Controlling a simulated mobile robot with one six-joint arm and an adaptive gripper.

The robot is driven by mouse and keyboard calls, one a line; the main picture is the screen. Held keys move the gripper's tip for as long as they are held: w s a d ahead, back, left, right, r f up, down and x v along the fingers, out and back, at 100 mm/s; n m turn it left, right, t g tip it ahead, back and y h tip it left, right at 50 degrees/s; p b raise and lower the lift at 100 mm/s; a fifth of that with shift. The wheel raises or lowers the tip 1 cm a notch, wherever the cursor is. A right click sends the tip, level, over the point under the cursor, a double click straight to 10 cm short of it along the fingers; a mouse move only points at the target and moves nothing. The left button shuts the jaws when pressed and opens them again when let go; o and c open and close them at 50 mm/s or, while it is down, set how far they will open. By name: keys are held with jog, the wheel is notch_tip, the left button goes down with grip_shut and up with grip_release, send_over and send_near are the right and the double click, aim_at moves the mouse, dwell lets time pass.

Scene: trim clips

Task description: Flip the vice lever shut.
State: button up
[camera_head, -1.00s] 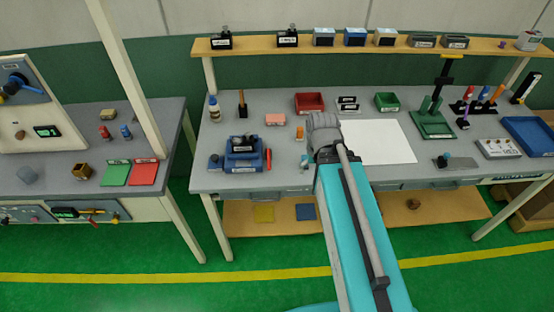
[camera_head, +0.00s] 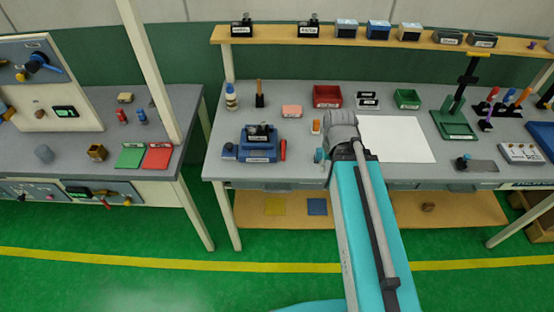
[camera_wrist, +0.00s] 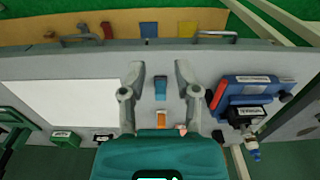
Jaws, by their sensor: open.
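The blue vice (camera_head: 258,144) stands on the grey bench, left of my arm, with a black labelled block on top. A red lever-like handle (camera_head: 283,150) is at its right side and looks upright. The wrist view shows the vice (camera_wrist: 245,92) to the right of my gripper, with the red part (camera_wrist: 218,95) on its near side. My gripper (camera_wrist: 160,75) is open and empty, pointing down above the bench, clear of the vice. In the head view my wrist (camera_head: 342,130) hides the fingertips.
A small blue item (camera_wrist: 161,88) and an orange one (camera_wrist: 161,119) lie below, between my fingers in the picture. A white sheet (camera_head: 398,140) lies right of my arm.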

notch_tip(320, 180, down, 3)
jog(key=shift+r+b, duration=0.2)
jog(key=shift+b, duration=0.65)
grip_shut()
jog(key=shift+f+b, duration=0.3)
jog(key=shift+a, duration=0.15)
